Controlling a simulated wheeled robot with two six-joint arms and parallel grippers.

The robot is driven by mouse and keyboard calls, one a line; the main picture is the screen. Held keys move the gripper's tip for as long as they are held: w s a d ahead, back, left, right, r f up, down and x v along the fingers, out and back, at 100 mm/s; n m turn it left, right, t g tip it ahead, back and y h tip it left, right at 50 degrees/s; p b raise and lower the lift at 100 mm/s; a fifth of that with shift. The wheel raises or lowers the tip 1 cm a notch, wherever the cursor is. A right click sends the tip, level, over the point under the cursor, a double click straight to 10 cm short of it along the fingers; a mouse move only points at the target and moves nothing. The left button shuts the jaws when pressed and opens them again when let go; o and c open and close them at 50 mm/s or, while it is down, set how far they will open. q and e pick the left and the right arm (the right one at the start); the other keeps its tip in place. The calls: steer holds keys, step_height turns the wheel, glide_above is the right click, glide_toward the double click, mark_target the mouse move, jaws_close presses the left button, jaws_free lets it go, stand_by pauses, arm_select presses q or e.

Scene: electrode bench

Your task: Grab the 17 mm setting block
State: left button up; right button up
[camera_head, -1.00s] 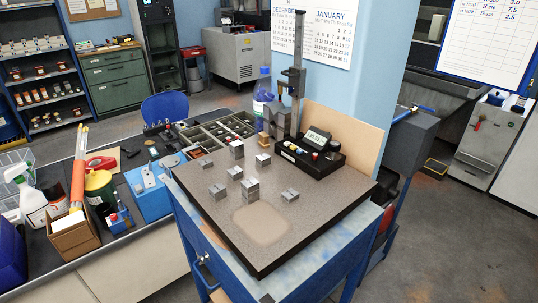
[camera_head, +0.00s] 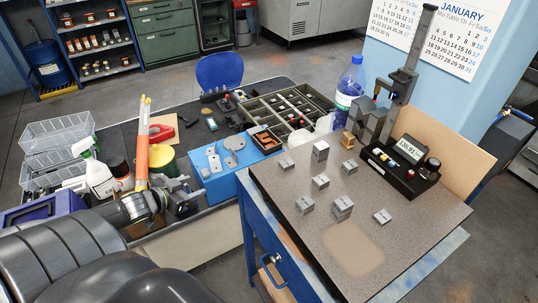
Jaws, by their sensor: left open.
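Several small grey metal setting blocks stand apart on the speckled surface plate (camera_head: 290,238). They include a taller block (camera_head: 320,150) at the back, a stacked-looking block (camera_head: 342,208) near the front, a block (camera_head: 305,205) at its left and a low block (camera_head: 382,216) at the right. Any size marks are too small to read, so I cannot tell which is the 17 mm one. My left gripper (camera_head: 186,196) is open and empty, left of the plate and over the dark side bench. My right gripper is not in view.
A height gauge (camera_head: 402,85) with a display box (camera_head: 405,160) stands at the plate's back right. A blue bottle (camera_head: 350,85) is behind. A blue fixture (camera_head: 217,168), a divided tray (camera_head: 262,112), a green can (camera_head: 163,158) and a spray bottle (camera_head: 98,176) crowd the bench. The plate's front is clear.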

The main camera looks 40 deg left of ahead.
arm_select(q)
steer(key=w+d+r+m+h+p, duration=0.1)
steer(key=d+r+m+h+p, duration=0.35)
steer(key=d+r, duration=1.1)
steer(key=h+b, duration=0.2)
steer(key=b, duration=1.6)
glide_toward(285, 163)
steer(key=shift+w+d+f+n, duration=0.4)
steer(key=shift+w+f+n, duration=0.05)
steer(key=shift+w+f, duration=0.05)
steer(key=shift+w, duration=0.35)
steer(key=shift+w+d+f, duration=0.2)
steer(key=shift+w+d, duration=0.15)
steer(key=shift+w, duration=0.2)
steer(key=shift+w+d+f+b, duration=0.15)
steer(key=shift+w+d+b, duration=0.2)
steer(key=shift+w, duration=0.25)
steer(key=shift+x, duration=1.05)
steer(key=shift+y+x, duration=0.25)
steer(key=shift+x, duration=0.65)
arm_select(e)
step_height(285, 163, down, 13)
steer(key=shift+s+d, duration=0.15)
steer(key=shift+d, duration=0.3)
